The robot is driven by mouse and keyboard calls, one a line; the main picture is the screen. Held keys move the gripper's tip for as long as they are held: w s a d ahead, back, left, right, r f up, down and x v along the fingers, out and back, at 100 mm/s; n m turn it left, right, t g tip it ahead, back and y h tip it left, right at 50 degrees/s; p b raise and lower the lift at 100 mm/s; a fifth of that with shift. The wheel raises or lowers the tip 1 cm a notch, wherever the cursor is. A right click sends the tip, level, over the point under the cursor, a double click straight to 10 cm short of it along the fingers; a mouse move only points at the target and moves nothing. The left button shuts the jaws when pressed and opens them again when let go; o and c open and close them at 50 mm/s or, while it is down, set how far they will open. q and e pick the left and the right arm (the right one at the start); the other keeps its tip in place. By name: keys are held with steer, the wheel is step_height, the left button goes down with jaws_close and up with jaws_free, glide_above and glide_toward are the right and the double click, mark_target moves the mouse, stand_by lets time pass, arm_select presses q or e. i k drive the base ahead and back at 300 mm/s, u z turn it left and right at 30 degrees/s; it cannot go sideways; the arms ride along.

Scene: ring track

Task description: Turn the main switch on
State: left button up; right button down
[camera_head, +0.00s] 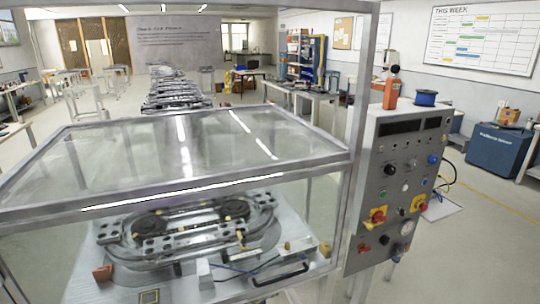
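The grey control panel (400,180) stands upright on the right side of the glazed ring track machine. Two red-and-yellow rotary switches sit on its lower half: one on the left (378,216) and one on the right (418,204). A smaller red knob (364,248) is below them at the lower left. Labels are too small to read, so I cannot tell which is the main switch or how each is set. Neither of my grippers is in view.
A round gauge (408,228) and several buttons share the panel. An orange device (392,92) and a blue spool (426,97) stand on top. The glass enclosure (190,150) covers the ring track (190,228) to the left. Floor right of the panel is mostly clear, with cables.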

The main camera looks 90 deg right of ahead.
mark_target(377, 217)
steer(key=z, duration=4.9)
steer(key=i, duration=1.15)
steer(key=u, duration=1.4)
